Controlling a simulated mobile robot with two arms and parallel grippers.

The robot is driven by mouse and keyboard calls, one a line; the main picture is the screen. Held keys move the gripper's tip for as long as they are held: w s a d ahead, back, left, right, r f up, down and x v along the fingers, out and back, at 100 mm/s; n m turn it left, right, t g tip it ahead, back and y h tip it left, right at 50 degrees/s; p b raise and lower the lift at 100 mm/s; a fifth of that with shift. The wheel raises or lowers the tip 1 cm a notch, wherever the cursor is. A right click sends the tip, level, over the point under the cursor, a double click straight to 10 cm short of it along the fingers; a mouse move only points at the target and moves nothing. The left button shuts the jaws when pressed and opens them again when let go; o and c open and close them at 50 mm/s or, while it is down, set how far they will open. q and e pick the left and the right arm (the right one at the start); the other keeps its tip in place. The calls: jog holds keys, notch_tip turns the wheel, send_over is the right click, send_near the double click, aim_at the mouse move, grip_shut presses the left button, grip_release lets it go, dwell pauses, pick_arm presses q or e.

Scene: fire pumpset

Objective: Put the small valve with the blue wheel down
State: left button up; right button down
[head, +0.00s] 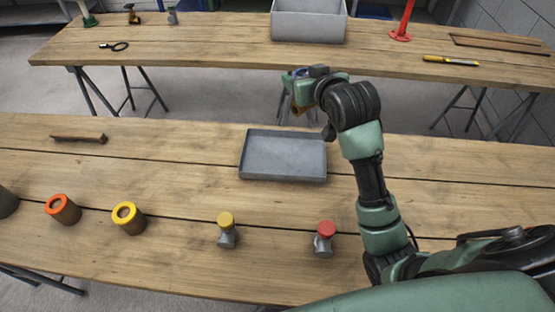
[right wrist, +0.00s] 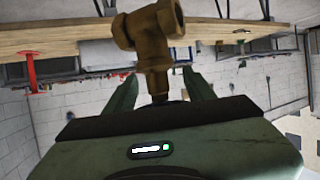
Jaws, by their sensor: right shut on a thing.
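The small valve (right wrist: 152,42) is a brass body with pipe ends in the right wrist view. It stands out beyond the two green fingers of my right gripper (right wrist: 160,88), which is shut on it. The wheel is mostly hidden between the fingers there. In the head view my right gripper (head: 298,88) is beyond the far edge of the near table, above the gap between the tables. A bit of blue and brass shows at it, mostly covered by the hand. My left gripper is not in view.
A grey tray (head: 283,170) lies empty on the near table (head: 180,160). Yellow-capped (head: 227,230) and red-capped (head: 324,238) fittings stand in front of it. Orange-ringed (head: 64,209) and yellow-ringed (head: 128,217) cylinders stand left. The far table (head: 200,45) holds a grey bin (head: 308,27) and a red stand (head: 401,30).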

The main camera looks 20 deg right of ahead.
jog(key=shift+w+d+f+p, duration=0.1)
jog(key=shift+w+d+f, duration=0.2)
jog(key=shift+f, duration=3.35)
jog(key=shift+w+d+f+p, duration=0.1)
jog(key=shift+w+d+f, duration=0.2)
jog(key=shift+f, duration=3.4)
jog(key=shift+w+d+f+p, duration=0.15)
jog(key=shift+d+f, duration=0.25)
jog(key=shift+f, duration=3.25)
jog(key=shift+f, duration=0.1)
jog(key=c, duration=0.5)
grip_release()
jog(key=shift+f, duration=0.1)
jog(key=shift+s, duration=0.1)
jog(key=shift+r, duration=0.2)
jog(key=v, duration=1.2)
jog(key=shift+f+b, duration=0.1)
jog(key=shift+b, duration=0.3)
